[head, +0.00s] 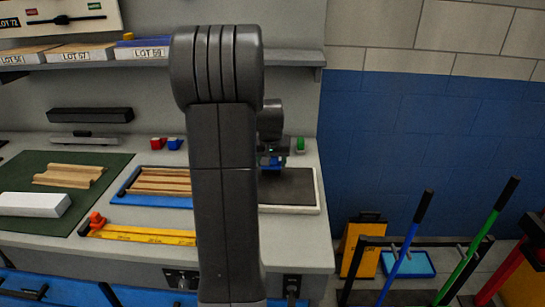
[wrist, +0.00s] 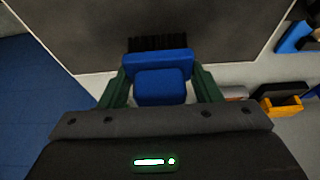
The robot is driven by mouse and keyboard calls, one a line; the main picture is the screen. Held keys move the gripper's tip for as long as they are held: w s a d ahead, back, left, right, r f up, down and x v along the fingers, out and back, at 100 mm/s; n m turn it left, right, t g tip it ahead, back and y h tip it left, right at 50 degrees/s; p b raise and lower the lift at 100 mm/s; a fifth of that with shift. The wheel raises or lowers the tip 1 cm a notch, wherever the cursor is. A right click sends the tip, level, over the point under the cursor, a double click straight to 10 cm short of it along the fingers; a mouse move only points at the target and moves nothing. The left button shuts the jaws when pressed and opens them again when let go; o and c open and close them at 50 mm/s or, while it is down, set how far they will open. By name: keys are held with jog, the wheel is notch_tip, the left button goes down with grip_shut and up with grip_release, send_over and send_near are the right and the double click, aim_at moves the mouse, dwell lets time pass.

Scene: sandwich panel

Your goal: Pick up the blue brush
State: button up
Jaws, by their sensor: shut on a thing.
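The blue brush (wrist: 160,64) has dark bristles and sits between the green fingers of my gripper (wrist: 162,88) in the wrist view. The fingers are shut on its blue handle, one on each side. In the head view the blue brush (head: 269,163) shows only as a small blue patch under my gripper (head: 272,152), over the dark tray with a pale rim (head: 300,211). My arm hides part of it. I cannot tell whether the bristles touch the tray surface.
A blue tray with wooden strips (head: 160,201) and a yellow ruler (head: 150,235) lie left of my arm. A red block (head: 158,143) and a blue block (head: 175,144) stand behind. A shelf (head: 290,59) crosses above. A rack with long-handled tools (head: 400,241) stands right of the bench.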

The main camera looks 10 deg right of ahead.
jog(key=s+a+b, duration=0.1)
jog(key=s+a, duration=0.1)
jog(key=s, duration=0.5)
jog(key=s+a+b, duration=0.1)
jog(key=s+a, duration=0.1)
jog(key=s, duration=0.6)
jog(key=s+a, duration=0.2)
jog(key=s, duration=0.5)
jog(key=shift+s+a+b, duration=0.2)
jog(key=shift+a+b, duration=0.05)
jog(key=shift+b, duration=0.15)
jog(key=shift+s+a, duration=0.15)
jog(key=shift+s, duration=0.45)
jog(key=shift+o, duration=1.4)
jog(key=shift+c, duration=0.7)
